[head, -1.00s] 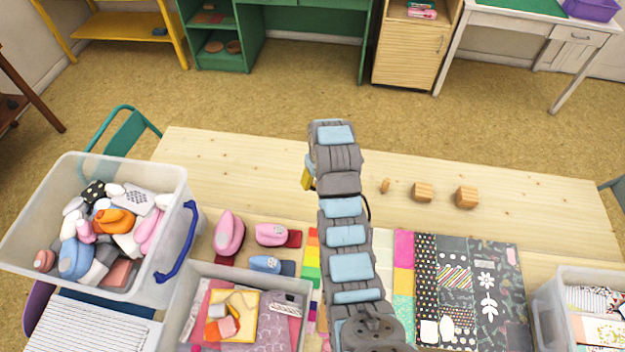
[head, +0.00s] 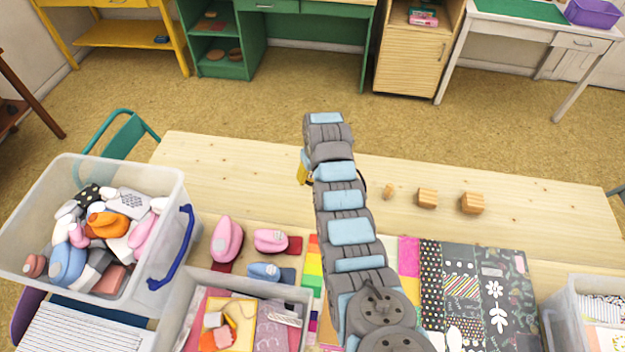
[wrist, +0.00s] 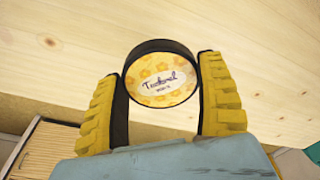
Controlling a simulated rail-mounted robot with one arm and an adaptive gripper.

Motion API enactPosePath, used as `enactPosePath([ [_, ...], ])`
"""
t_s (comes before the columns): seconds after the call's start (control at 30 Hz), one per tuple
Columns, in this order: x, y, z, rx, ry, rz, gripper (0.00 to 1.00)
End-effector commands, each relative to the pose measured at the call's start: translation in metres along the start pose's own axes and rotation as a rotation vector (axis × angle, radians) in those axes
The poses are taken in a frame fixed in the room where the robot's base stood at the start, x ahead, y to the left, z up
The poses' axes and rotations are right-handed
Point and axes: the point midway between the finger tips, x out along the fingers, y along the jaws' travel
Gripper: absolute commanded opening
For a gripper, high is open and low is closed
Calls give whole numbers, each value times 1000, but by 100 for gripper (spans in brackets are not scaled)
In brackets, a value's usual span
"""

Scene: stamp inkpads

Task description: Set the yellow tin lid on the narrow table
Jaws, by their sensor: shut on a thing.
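The yellow tin lid (wrist: 162,76) is round, with an orange flower pattern, a white label and a dark rim. In the wrist view it sits between the two yellow-padded fingers of my gripper (wrist: 163,92), which are shut on its sides. In the head view only a bit of yellow finger (head: 303,170) shows beside my arm, and the lid is hidden. The gripper is over the long pale wooden table (head: 240,180), towards its far edge. The gap between lid and tabletop cannot be told.
Small wooden blocks (head: 427,198) stand right of my arm. A clear bin of punches (head: 185,250) stands at left, with pink punches (head: 228,240) nearby. Patterned papers (head: 462,285) lie in front. The tabletop left of my arm is clear.

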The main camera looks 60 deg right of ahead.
Motion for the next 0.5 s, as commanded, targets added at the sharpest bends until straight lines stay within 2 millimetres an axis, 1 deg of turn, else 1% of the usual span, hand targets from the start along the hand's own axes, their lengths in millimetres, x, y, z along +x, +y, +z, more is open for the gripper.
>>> enactPosePath([
  [0.1, 8, 1, -2, 1, -6, -1, 49],
  [0.23, 14, 3, -8, -1, 0, 2, 49],
  [0.5, 24, 4, -14, -2, -2, 1, 49],
])
